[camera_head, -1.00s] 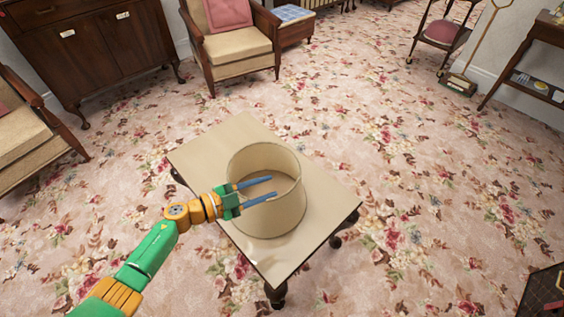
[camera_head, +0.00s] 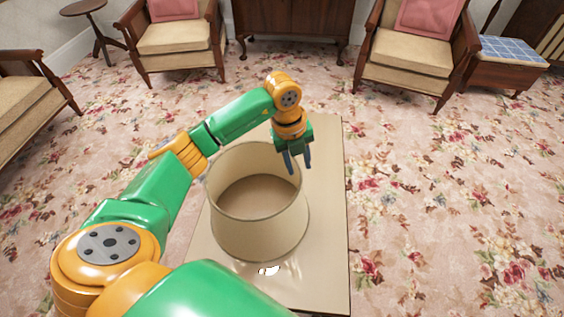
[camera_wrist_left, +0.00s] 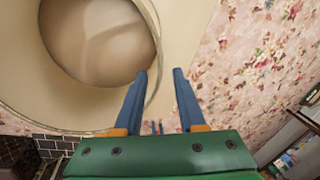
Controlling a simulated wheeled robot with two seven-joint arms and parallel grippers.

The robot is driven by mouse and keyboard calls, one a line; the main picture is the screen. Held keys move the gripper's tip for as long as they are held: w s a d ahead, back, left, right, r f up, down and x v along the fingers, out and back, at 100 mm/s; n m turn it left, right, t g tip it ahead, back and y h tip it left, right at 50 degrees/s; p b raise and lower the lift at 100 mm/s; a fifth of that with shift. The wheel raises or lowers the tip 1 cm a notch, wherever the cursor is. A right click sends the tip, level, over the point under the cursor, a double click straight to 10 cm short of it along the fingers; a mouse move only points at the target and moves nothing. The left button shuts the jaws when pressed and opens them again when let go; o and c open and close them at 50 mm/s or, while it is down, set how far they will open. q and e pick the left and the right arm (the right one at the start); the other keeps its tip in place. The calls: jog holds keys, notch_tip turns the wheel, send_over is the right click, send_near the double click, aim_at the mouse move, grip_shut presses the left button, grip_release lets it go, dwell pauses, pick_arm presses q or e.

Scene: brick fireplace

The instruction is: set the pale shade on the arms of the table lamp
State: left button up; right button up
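The pale shade (camera_head: 258,225) is a wide, open-topped beige drum standing upright on a low table (camera_head: 325,240). My left gripper (camera_head: 299,162) is at the far right part of the shade's rim, fingers pointing down. Its two blue fingers are apart. In the left wrist view the shade (camera_wrist_left: 20,60) fills the upper left, and its rim passes between the fingertips of my left gripper (camera_wrist_left: 160,71), one on the inner side and one outside. I cannot tell whether they touch it. No table lamp shows. My right gripper is not in view.
Armchairs (camera_head: 175,38) (camera_head: 412,48) stand beyond the table, with a dark wooden cabinet (camera_head: 293,25) between them. A stool with a blue tiled top (camera_head: 512,50) is at the far right. Flowered carpet (camera_head: 440,190) is clear right of the table. A small white patch (camera_head: 268,270) shows near the table's front.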

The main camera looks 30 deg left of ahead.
pick_arm(q)
jog(key=f, duration=0.2)
jog(key=w+f, duration=0.1)
jog(key=f, duration=0.3)
jog(key=shift+w+f+b, duration=0.3)
jog(key=shift+f, duration=0.1)
grip_shut()
